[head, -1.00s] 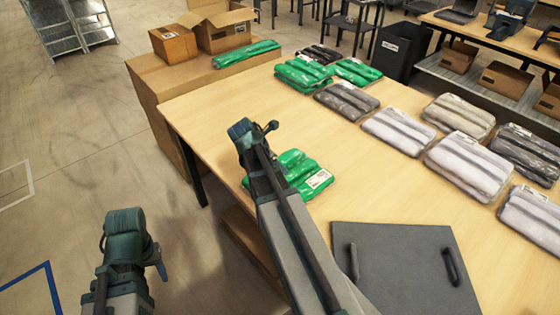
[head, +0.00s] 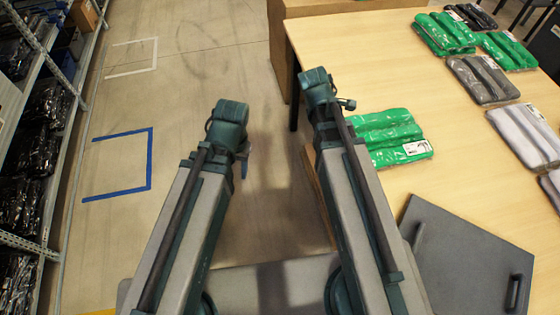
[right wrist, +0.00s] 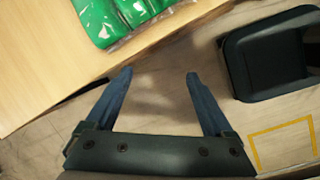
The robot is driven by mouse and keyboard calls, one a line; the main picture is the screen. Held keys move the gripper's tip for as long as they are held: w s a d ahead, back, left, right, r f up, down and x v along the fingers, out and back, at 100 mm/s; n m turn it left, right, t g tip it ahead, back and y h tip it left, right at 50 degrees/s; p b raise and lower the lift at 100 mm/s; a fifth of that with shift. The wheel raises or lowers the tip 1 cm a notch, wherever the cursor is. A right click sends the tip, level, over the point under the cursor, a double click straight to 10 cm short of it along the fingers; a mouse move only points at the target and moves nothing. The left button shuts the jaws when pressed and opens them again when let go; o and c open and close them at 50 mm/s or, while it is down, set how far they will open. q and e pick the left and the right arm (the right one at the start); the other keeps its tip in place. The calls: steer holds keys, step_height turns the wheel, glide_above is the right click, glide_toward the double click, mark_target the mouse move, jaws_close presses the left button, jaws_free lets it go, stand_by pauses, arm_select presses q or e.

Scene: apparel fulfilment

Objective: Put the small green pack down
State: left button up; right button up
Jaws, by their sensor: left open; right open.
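A green pack (head: 390,138) with a white label lies flat on the wooden table (head: 375,70), close to its left edge. No gripper touches it. It also shows, cut off, at the top of the right wrist view (right wrist: 125,15). My right gripper (right wrist: 160,74) is open and empty, off the table's edge with floor below it. In the head view its arm partly covers the pack's left side. My left gripper (head: 243,165) is open over the floor, left of the right arm and well apart from the pack.
More green packs (head: 445,32) lie at the table's far side, with grey packs (head: 483,78) to the right. A dark grey board (head: 460,255) with handles lies at the near side. Shelving (head: 50,110) stands far left. The floor between is clear.

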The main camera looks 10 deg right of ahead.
steer(key=s+a+m+y, duration=0.1)
steer(key=s+a+m, duration=0.3)
steer(key=a, duration=0.4)
steer(key=s+a+m+g+y, duration=0.1)
steer(key=s+a+m, duration=0.3)
steer(key=a, duration=0.4)
steer(key=shift+s+a+f, duration=0.4)
steer(key=shift+s+f, duration=0.05)
steer(key=shift+s, duration=0.4)
